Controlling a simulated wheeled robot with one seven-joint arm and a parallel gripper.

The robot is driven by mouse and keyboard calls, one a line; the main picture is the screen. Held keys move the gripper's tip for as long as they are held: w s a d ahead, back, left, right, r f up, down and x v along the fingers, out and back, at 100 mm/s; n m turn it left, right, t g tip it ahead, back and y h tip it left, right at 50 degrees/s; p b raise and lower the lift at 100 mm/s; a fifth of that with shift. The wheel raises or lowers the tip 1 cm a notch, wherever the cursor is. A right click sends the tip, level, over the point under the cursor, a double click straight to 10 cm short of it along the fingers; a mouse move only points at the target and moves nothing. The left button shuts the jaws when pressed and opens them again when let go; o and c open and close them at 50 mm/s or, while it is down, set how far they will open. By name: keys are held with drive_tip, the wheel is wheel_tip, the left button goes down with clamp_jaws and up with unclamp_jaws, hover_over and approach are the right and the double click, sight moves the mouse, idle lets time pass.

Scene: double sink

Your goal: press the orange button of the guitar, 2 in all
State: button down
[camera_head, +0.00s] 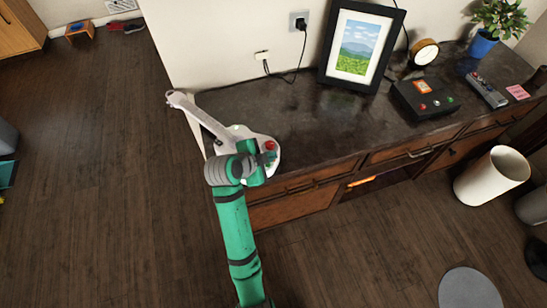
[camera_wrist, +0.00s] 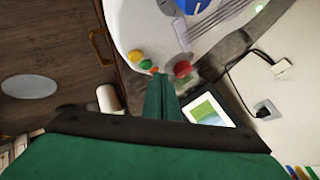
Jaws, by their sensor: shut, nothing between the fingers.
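The toy guitar lies on the near left end of the dark counter, with its white body (camera_head: 236,133) partly hidden by my arm and its neck (camera_head: 205,118) pointing to the upper left. In the wrist view, its body (camera_wrist: 140,22) carries a yellow button (camera_wrist: 135,56), a green button (camera_wrist: 145,64), a red button (camera_wrist: 182,69) and a small orange button (camera_wrist: 155,70). My gripper (camera_head: 268,160) is shut and empty over the body. In the wrist view, the fingertips (camera_wrist: 160,76) are right by the orange button, between green and red. I cannot tell whether they touch it.
A black box with buttons (camera_head: 424,98), a picture frame (camera_head: 358,48), a clock (camera_head: 424,52), a remote (camera_head: 486,90) and a potted plant (camera_head: 497,20) stand to the right. A white bin (camera_head: 492,177) is on the floor. The counter between guitar and box is clear.

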sight(271, 163)
drive_tip(key=shift+w+f, duration=0.1)
idle(0.4)
drive_tip(key=shift+r, duration=0.35)
drive_tip(key=shift+s+a+r, duration=0.1)
drive_tip(key=shift+s+r, duration=0.15)
drive_tip(key=shift+r, duration=0.35)
drive_tip(key=shift+w+r, duration=0.1)
drive_tip(key=shift+r, duration=2.4)
drive_tip(key=shift+f, duration=0.1)
